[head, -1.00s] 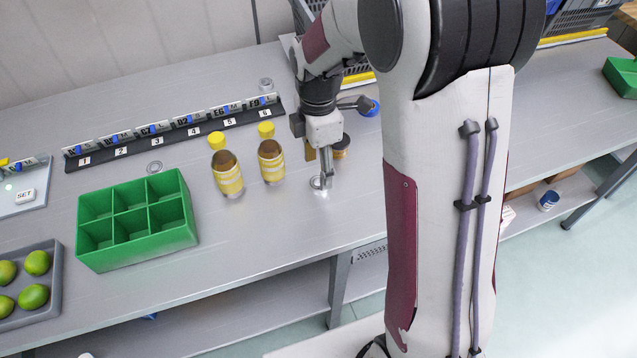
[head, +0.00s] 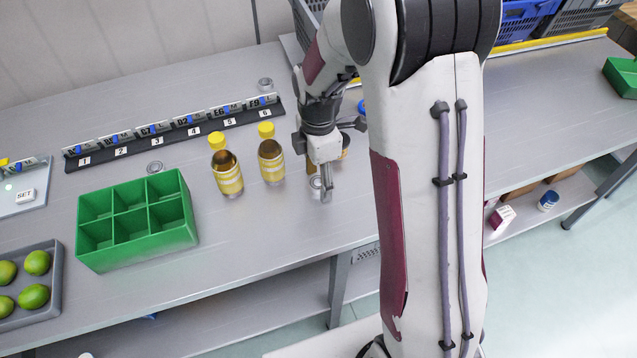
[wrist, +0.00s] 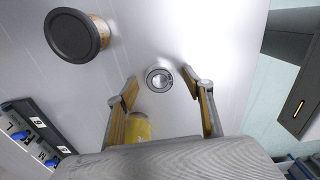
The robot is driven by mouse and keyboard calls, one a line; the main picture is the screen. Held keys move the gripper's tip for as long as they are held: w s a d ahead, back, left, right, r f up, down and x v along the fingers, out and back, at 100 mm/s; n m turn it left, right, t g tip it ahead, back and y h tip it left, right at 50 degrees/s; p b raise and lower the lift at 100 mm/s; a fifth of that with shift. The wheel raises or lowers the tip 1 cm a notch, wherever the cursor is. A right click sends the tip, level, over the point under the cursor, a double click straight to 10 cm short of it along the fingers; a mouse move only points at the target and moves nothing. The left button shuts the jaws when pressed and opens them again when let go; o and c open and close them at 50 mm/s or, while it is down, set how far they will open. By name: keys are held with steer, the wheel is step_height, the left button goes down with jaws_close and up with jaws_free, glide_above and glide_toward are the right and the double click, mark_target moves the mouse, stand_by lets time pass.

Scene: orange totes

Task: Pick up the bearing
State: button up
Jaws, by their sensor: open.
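A small metal ring-shaped bearing (wrist: 159,79) lies flat on the bench. In the wrist view it sits just beyond and between the fingertips of my gripper (wrist: 158,85), not touching either finger. My gripper is open and empty, its fingers spread with yellowish inner pads. In the head view my gripper (head: 322,185) points down over the bench, and the bearing (head: 315,183) shows partly beside the fingers. Two other similar rings lie on the bench: one (head: 155,168) behind the green bin and one (head: 265,84) at the back.
Two yellow-capped bottles (head: 228,178) (head: 271,162) stand left of my gripper. A dark-lidded jar (wrist: 76,36) stands near the bearing. A green compartment bin (head: 140,252), a grey tray of limes (head: 57,290) and a numbered rack (head: 170,140) are farther left.

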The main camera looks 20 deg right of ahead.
mark_target(318, 182)
steer(key=shift+c, duration=0.4)
steer(key=c, duration=1.2)
steer(key=shift+r, duration=0.2)
steer(key=shift+r, duration=4.85)
steer(key=shift+m, duration=0.4)
